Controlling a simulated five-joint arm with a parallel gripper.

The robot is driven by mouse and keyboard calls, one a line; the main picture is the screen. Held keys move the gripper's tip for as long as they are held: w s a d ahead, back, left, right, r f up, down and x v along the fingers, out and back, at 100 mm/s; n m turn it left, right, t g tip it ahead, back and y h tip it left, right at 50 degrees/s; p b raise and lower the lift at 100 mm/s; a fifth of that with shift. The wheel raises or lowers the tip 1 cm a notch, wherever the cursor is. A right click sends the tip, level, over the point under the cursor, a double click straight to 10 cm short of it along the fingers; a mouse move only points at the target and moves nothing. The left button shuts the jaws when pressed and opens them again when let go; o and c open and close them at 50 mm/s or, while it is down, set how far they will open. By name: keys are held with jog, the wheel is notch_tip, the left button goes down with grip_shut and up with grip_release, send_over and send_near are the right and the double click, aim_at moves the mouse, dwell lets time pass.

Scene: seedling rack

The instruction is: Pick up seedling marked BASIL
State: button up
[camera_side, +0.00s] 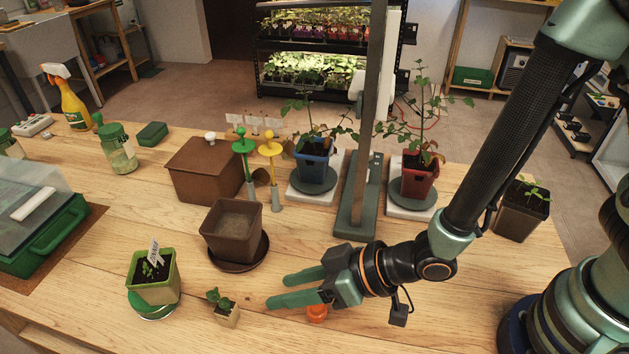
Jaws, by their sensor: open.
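A green square pot (153,277) with small seedlings in dark soil stands at the front left. A white tag with dark lettering, too small to read for sure, sticks up from it. A small seedling in a pale block (226,310) stands just right of that pot. No tag shows on it. My gripper (278,291) is open and empty, its two green fingers pointing left toward the small seedling and apart from it. I cannot tell its exact height above the table. I cannot tell which seedling is marked BASIL.
An empty brown pot (231,228) on a saucer stands behind the small seedling. An orange object (317,314) is partly hidden under my gripper. A grey upright post on a base (354,213) stands behind my gripper. A blue pot (313,167) and red pot (415,181) hold taller plants.

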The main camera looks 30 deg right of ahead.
aim_at(234, 308)
jog(key=shift+s+a+r+y, duration=0.1)
jog(key=shift+s+a+y, duration=0.3)
jog(key=shift+s+a, duration=0.35)
jog(key=shift+w+a, duration=0.25)
jog(key=shift+a, duration=0.05)
jog(key=x, duration=1.1)
jog(key=shift+w+a, duration=0.1)
jog(key=shift+w, duration=0.05)
grip_shut()
